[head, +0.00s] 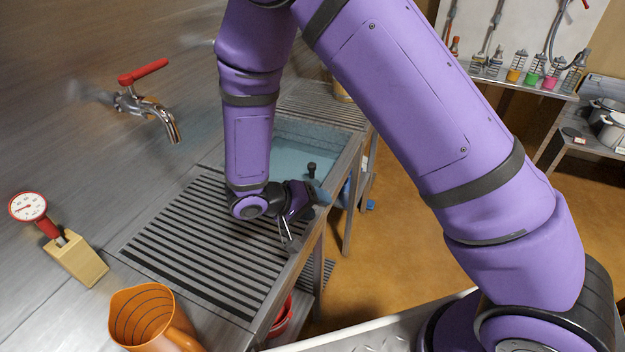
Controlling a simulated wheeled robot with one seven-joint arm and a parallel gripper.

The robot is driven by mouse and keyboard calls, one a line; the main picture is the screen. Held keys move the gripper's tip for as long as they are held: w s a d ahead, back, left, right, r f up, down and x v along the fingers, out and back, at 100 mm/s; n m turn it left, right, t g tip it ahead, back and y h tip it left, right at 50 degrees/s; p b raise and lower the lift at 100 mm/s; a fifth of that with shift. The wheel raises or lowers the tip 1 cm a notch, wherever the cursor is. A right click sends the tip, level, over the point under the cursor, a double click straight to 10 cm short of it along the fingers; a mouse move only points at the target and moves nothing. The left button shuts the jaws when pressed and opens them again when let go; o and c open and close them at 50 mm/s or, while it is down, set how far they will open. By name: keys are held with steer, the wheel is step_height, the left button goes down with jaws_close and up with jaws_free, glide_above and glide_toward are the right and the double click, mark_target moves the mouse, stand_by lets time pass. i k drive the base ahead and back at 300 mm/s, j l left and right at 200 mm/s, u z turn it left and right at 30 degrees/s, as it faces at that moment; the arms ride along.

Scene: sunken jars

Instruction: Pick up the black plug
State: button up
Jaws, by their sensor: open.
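The black plug (311,168) stands upright with its knob on top, seen against the water of the sink (335,135) close to the near rim. I cannot tell whether its base is in the water or on the rim, as its lower part is partly hidden behind my wrist. My gripper (289,245) is open and points down over the front edge of the ribbed draining board, nearer to me than the plug. It is apart from the plug, and nothing shows between its fingers.
A ribbed draining board (190,250) lies before the sink. A red-handled tap (150,105) is on the left wall. An orange jug (145,318) and a wooden block (78,260) with a red-rimmed dial (28,206) stand at lower left. A blue object (319,192) is beside my wrist.

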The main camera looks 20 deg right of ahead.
mark_target(311, 166)
steer(key=i+l+u, duration=0.1)
steer(key=i+l, duration=0.15)
steer(key=i+l+u, duration=0.1)
steer(key=l, duration=0.25)
steer(key=i+l+u, duration=0.1)
steer(key=i+l, duration=0.2)
steer(key=i+l+u, duration=0.1)
steer(key=l, duration=0.3)
steer(key=i+l, duration=0.3)
steer(key=i+l+u, duration=0.15)
steer(key=l, duration=0.3)
